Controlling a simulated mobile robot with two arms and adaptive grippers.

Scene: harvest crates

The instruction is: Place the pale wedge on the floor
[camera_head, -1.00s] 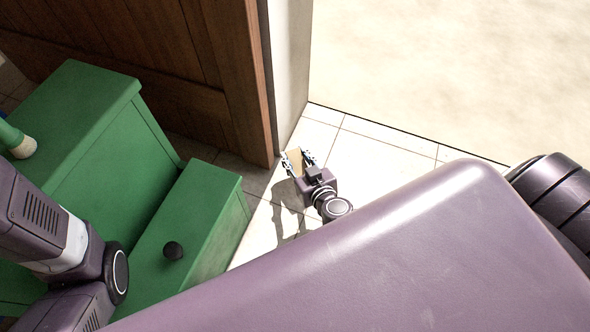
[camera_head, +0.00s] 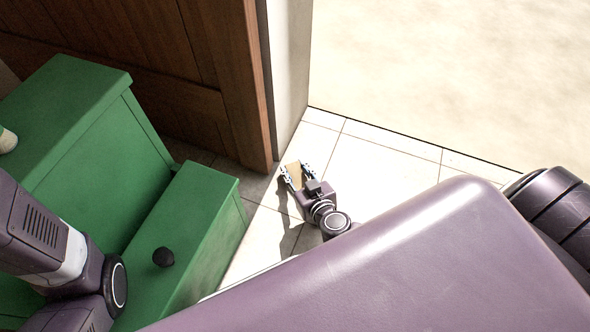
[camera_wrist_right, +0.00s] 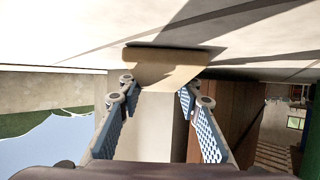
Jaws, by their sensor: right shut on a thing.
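The pale wedge (camera_head: 294,174) is a tan, flat-looking piece between the fingers of my right gripper (camera_head: 297,172). In the right wrist view the wedge (camera_wrist_right: 165,67) sits at the fingertips, close to the tiled floor (camera_wrist_right: 60,38), with a dark shadow along its edge. I cannot tell whether it touches the floor. The right gripper (camera_wrist_right: 158,92) is shut on it. In the head view the gripper is low over the pale tiles (camera_head: 370,160), just right of the door post. My left arm shows at the left edge, but its gripper is out of view.
A brown wooden door (camera_head: 160,70) and pale post (camera_head: 290,60) are behind the gripper. Sandy ground (camera_head: 450,60) lies beyond the tiles. Tiles right of the gripper are clear.

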